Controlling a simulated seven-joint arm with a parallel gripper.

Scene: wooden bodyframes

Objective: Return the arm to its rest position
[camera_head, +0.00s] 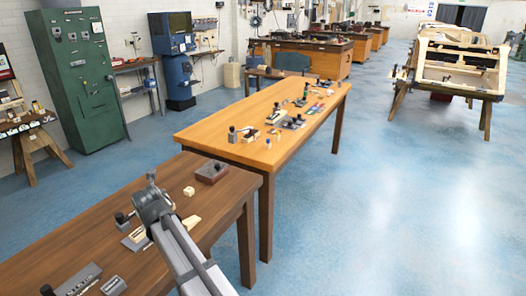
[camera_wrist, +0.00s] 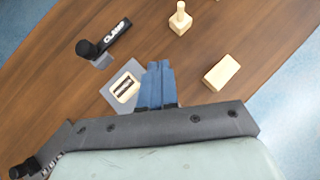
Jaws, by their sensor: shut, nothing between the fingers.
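My gripper (camera_head: 151,177) is above the dark brown table (camera_head: 85,238) in the head view, with my arm reaching in from the bottom. In the wrist view my gripper's two blue fingers (camera_wrist: 157,84) are pressed together with nothing between them. Beside them on the table lies a grey plate with a pale block (camera_wrist: 125,88) that has a dark inset. A black clamp (camera_wrist: 108,40) marked CLAMP lies further up left. A small pale wooden block (camera_wrist: 221,72) lies to the right, and a knobbed wooden piece (camera_wrist: 180,20) stands at the top.
A brown box-like tool (camera_head: 212,171) sits at the dark table's far end. Metal pieces (camera_head: 80,280) lie near its front. A lighter table (camera_head: 215,130) with several tools stands behind. Open blue floor (camera_head: 370,210) lies to the right.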

